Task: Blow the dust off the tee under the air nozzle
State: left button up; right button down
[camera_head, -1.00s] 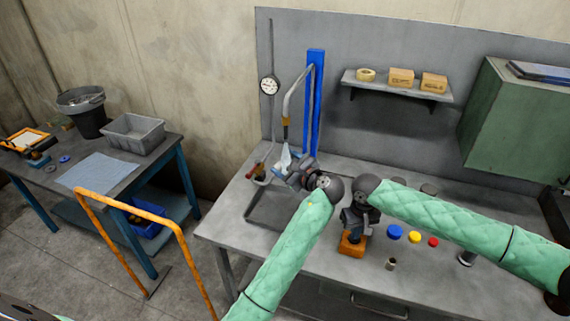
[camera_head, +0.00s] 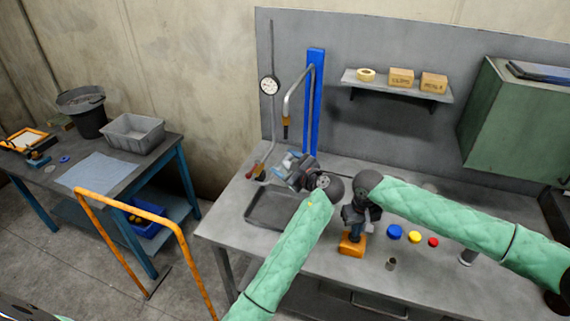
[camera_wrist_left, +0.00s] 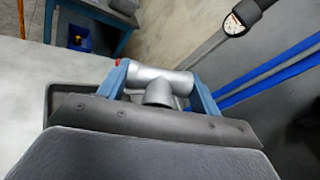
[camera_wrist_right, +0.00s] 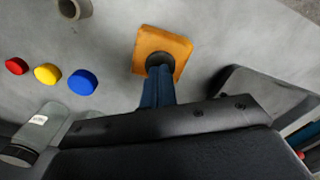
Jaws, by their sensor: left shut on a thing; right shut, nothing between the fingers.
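The tee (camera_wrist_left: 160,82) is a grey pipe fitting, gripped between the two blue fingers of my left gripper (camera_wrist_left: 162,88). In the head view my left gripper (camera_head: 284,163) holds it below the air nozzle (camera_head: 286,121), an orange-brown tip on a bent grey tube; there is a gap between them. No air plume shows. Whether dust is on the tee cannot be told. My right gripper (camera_wrist_right: 158,75) is shut and empty, its fingers pointing down at the dark round top of an orange block (camera_wrist_right: 176,43) on the bench. Whether they touch it cannot be told.
A shallow grey tray (camera_head: 262,222) lies under my left arm. Blue, yellow and red caps (camera_head: 414,237) and a small cup (camera_head: 391,264) lie right of the orange block. A blue post (camera_head: 314,100) and a dial gauge (camera_head: 269,86) stand behind.

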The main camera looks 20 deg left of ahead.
aim_at(277, 165)
jog(key=shift+r, duration=2.8)
pick_arm(q)
jog(key=shift+r, duration=0.1)
pick_arm(e)
jog(key=shift+r, duration=0.1)
